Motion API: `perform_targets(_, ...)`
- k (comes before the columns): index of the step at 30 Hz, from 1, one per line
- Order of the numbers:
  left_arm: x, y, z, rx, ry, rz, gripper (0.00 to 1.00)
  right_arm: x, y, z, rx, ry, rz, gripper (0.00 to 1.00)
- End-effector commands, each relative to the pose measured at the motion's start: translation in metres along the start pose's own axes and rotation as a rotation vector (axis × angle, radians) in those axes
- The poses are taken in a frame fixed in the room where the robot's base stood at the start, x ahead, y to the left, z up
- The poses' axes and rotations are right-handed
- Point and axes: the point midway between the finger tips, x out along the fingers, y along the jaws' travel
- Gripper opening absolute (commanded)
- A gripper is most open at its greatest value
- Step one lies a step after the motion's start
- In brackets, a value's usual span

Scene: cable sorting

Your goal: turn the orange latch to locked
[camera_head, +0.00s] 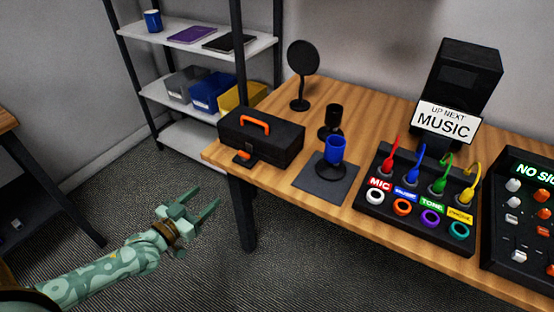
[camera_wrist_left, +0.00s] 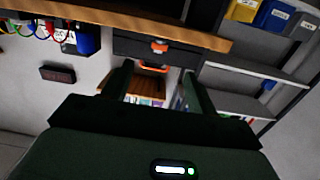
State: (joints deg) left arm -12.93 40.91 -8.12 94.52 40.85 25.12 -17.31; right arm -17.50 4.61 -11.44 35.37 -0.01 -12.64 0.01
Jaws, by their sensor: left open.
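The orange latch (camera_head: 241,158) is a small piece low on the front of the black toolbox (camera_head: 278,140), which stands at the table's left end. In the left wrist view, which looks upside down, the latch (camera_wrist_left: 159,46) shows on the toolbox front, with the orange handle (camera_wrist_left: 152,68) beyond it. I cannot tell the latch's exact turn. My left gripper (camera_head: 203,200) is open and empty, left of the table's front edge, lower in the picture than the latch and apart from it. My right gripper is not in view.
A cable panel (camera_head: 383,215) and a mixer (camera_head: 515,245) lie further right. The table leg (camera_head: 242,212) is near my left gripper. A shelf (camera_head: 205,135) stands behind; the floor between is free.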

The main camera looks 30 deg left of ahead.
Motion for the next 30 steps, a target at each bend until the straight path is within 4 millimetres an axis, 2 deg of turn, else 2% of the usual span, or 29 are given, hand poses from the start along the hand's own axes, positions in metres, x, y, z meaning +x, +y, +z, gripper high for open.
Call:
perform_targets(1, 0.002, 0.002, -0.012, -0.027, 0.041, -0.008, 0.58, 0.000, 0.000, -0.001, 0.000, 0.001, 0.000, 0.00)
perform_targets(2, 0.002, 0.001, -0.015, -0.037, 0.058, -0.017, 0.58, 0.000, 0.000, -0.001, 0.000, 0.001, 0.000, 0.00)
perform_targets(5, 0.007, -0.002, -0.018, -0.027, 0.078, -0.030, 0.58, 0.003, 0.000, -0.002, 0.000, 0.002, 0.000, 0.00)
perform_targets(8, 0.021, -0.003, -0.017, -0.023, 0.077, -0.030, 0.58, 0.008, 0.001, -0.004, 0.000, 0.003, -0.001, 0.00)
perform_targets(21, 0.127, -0.006, -0.020, -0.023, 0.071, -0.030, 0.58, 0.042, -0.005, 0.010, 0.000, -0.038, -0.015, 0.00)
perform_targets(25, 0.148, -0.006, -0.023, -0.023, 0.070, -0.030, 0.58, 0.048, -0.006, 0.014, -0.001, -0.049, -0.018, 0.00)
perform_targets(30, 0.162, -0.007, -0.026, -0.021, 0.070, -0.028, 0.58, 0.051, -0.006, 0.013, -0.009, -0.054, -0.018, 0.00)
